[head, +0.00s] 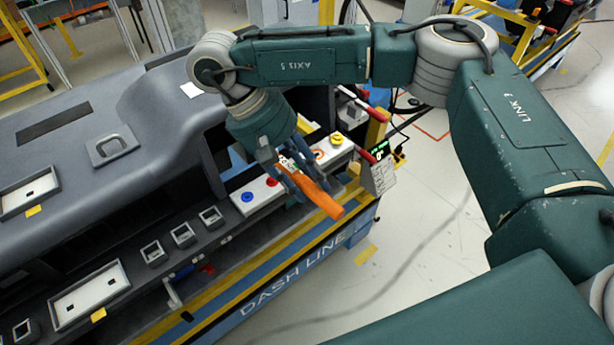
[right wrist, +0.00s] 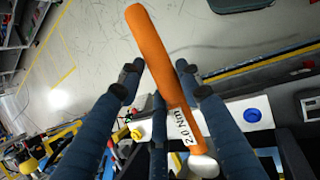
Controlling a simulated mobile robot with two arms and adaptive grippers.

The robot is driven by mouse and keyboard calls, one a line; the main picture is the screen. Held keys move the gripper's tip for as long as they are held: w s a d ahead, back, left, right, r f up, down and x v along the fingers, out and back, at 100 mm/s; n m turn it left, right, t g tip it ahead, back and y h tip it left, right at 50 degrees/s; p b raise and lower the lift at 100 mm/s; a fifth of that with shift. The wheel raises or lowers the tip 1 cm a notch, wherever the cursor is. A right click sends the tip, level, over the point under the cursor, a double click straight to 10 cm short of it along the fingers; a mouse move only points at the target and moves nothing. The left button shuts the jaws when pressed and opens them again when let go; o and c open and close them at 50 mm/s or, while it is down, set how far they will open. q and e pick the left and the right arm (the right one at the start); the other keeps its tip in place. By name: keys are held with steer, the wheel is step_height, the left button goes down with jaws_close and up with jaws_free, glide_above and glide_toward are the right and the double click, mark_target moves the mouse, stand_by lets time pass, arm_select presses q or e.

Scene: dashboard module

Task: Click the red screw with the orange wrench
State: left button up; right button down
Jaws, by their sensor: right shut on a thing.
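The orange wrench (head: 325,200) is held by my right gripper (head: 298,182) above the white strip at the right end of the dashboard. In the right wrist view the wrench (right wrist: 150,45) runs between the blue fingers of the gripper (right wrist: 158,82), and a "2.0 Nm" label shows on it. The red screw (head: 271,182) is on the white strip (head: 262,190), just left of the gripper and partly hidden by it. I cannot tell whether the wrench head touches any screw. My left gripper is in neither view.
A blue screw (head: 247,197) lies left of the red one. An orange ring (head: 319,154) and a yellow screw (head: 337,139) lie to the right. Red-handled tools (head: 367,155) stick out at the dashboard's end. Floor right of the bench (head: 410,235) is clear.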

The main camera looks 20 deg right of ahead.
steer(key=shift+w+f+b, duration=0.15)
steer(key=shift+f+b, duration=0.35)
steer(key=shift+b, duration=0.15)
steer(key=shift+f+b, duration=2)
steer(key=shift+f, duration=0.25)
steer(key=shift+f+b, duration=0.5)
steer(key=shift+f, duration=0.05)
steer(key=shift+s+a+m, duration=0.35)
steer(key=shift+a+m, duration=0.2)
steer(key=shift+m, duration=0.05)
stand_by(1.0)
steer(key=shift+s+a+m+g+y, duration=0.2)
steer(key=shift+a+m+g+y, duration=0.35)
steer(key=shift+a+m, duration=0.35)
stand_by(2.1)
